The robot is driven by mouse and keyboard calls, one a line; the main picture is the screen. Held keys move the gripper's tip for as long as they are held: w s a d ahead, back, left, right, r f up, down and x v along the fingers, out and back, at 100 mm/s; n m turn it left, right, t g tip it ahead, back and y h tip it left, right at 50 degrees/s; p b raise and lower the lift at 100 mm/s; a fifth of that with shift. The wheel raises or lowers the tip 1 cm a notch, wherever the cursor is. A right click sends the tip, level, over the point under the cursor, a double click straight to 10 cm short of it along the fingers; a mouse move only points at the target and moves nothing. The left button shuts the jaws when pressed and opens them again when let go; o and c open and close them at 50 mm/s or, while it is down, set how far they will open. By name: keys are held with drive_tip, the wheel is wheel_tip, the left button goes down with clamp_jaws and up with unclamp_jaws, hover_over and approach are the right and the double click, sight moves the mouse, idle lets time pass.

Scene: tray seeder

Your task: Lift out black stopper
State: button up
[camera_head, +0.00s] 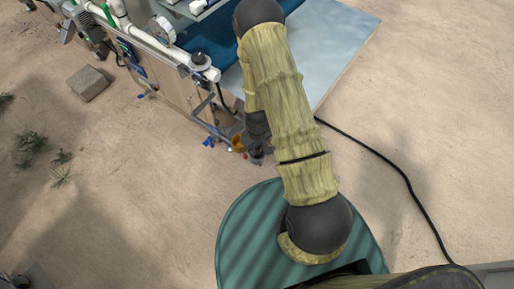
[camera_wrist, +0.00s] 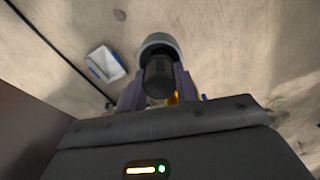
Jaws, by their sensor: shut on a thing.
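In the wrist view my gripper (camera_wrist: 158,85) is shut on the black stopper (camera_wrist: 159,72), a dark cylinder with one finger on each side. A grey round collar (camera_wrist: 158,42) sits right against the far end of the stopper. I cannot tell whether the stopper is still inside the collar or clear of it. In the head view my gripper (camera_head: 255,150) is small and dark, low at the near corner of the seeder bench (camera_head: 190,85). The stopper cannot be made out there.
An orange fitting (camera_head: 238,143) is close beside my gripper, with blue and red parts around it. White pipe (camera_head: 150,40), a round gauge (camera_head: 161,29) and a pale sheet (camera_head: 325,45) are on the bench. A black cable (camera_head: 375,155) crosses open sandy ground.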

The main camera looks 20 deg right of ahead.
wheel_tip(320, 180, up, 10)
drive_tip(key=shift+f, duration=0.1)
idle(0.4)
